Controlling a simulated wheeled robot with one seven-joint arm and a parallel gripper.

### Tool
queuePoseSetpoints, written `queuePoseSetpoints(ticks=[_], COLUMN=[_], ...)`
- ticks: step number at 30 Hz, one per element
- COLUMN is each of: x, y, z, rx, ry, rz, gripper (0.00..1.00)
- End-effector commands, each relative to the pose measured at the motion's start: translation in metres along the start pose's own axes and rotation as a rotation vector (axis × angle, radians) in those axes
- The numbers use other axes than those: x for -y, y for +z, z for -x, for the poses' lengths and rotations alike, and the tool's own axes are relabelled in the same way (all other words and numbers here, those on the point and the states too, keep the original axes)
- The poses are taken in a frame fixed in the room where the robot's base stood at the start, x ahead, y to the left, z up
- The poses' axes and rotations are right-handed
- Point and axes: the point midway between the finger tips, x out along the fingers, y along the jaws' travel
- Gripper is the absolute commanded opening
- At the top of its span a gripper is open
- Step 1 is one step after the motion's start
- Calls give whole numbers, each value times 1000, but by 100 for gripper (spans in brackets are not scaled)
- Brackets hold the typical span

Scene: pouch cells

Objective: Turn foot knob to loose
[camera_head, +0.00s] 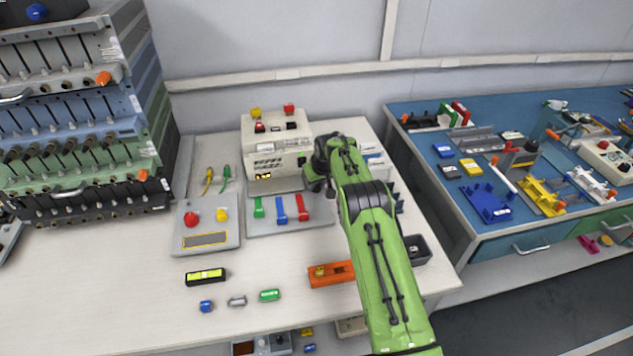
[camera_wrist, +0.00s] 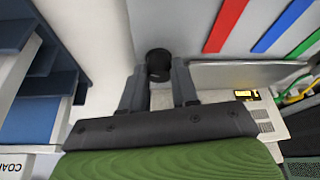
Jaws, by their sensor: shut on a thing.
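A black round knob (camera_wrist: 158,63) shows in the wrist view between the two fingertips of my gripper (camera_wrist: 158,82), beside the grey plate with coloured bars. The gripper is shut on it. In the head view my green arm reaches in from the lower right, and the dark gripper (camera_head: 317,178) is at the right front of the beige instrument (camera_head: 270,155). The knob is hidden there by the gripper and arm. I cannot read any loose or tight mark on it.
The grey plate (camera_head: 262,226) with green, blue and red bars lies in front of the instrument. A grey box (camera_head: 207,240) with red and yellow buttons is to its left. An orange block (camera_head: 332,274) and a dark bin (camera_head: 415,249) lie near my arm.

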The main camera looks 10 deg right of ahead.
Motion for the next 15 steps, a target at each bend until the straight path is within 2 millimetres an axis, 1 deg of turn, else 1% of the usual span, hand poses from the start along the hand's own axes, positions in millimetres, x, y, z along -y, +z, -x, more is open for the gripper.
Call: queuePoseSetpoints(ticks=[6,15], x=[-1,-1], y=[-1,-4], z=[0,-1], rx=[-1,-7], ry=[-66,-115], rz=[155,315], gripper=[0,0])
